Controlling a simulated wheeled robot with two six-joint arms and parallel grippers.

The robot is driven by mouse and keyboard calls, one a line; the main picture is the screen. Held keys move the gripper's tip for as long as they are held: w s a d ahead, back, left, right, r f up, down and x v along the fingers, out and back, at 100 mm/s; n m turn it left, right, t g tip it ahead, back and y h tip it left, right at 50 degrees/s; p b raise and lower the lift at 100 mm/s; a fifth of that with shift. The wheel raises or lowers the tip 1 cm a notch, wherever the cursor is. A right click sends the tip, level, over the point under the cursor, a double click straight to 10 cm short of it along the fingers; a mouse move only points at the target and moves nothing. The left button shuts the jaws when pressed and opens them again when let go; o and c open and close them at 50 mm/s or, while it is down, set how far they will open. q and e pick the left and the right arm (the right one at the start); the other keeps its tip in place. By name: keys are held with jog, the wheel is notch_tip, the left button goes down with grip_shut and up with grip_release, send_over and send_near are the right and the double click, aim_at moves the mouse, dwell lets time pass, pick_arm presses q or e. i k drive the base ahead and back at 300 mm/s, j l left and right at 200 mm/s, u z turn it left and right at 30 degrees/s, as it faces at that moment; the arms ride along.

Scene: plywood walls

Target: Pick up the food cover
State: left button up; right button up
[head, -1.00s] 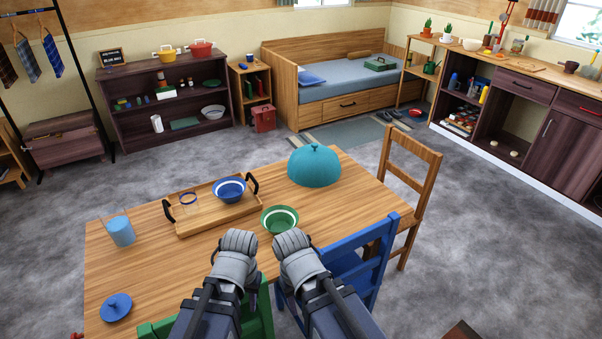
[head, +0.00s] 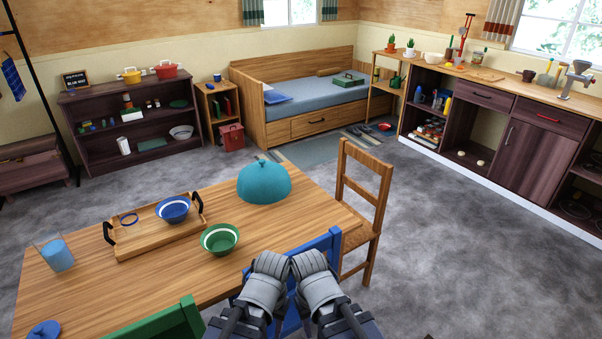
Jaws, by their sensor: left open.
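The food cover is a teal dome (head: 264,182) with a small knob on top. It sits upright at the far right part of the wooden table (head: 215,285). My left gripper (head: 270,263) and right gripper (head: 309,263) are side by side at the table's near right edge, in front of the blue chair. Both are apart from the cover, which lies farther off and slightly left. I see both grippers from behind, so their fingertips are mostly hidden. The left one is open; the right one's jaws cannot be made out.
A blue chair (head: 325,250) and a wooden chair (head: 379,205) stand at the table's right. Open floor lies right.

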aim_at(261, 182)
jog(key=i+l+z, duration=0.35)
jog(key=i+l, duration=0.2)
jog(key=i+j+z, duration=0.15)
jog(key=i+z, duration=0.2)
jog(key=i, duration=0.35)
